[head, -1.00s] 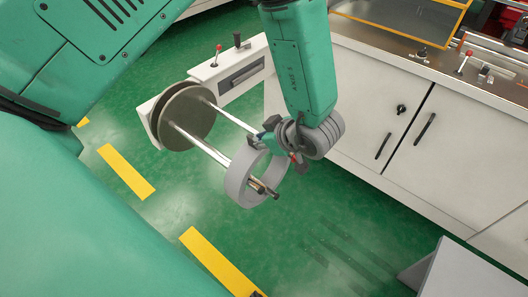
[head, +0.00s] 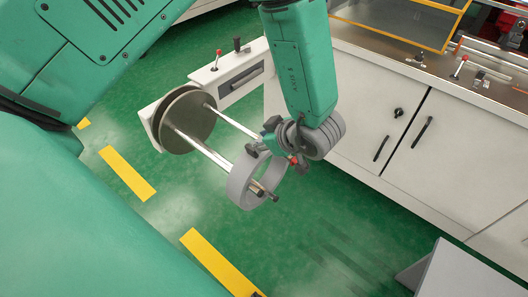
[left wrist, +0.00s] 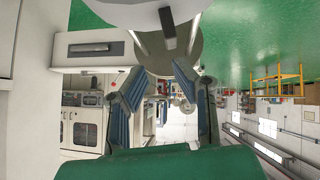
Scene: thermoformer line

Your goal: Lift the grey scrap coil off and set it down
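The grey scrap coil (head: 240,187) is a wide ring around the outer end of a pair of shiny rods (head: 202,150) in the head view. The rods run out from a round grey-brown disc (head: 187,120). My left gripper (head: 277,157) is at the coil's upper rim, with a dark finger on either side of it. In the left wrist view its blue-padded fingers (left wrist: 162,85) stand apart, and a pale rounded surface shows beyond their tips. Contact with the coil cannot be made out. My right gripper is in neither view.
A white cabinet (head: 375,110) with dark handles stands right of the gripper, under a metal worktop. A grey box-like surface (head: 455,272) is at the lower right. Green floor with yellow stripes (head: 127,173) is open below the coil.

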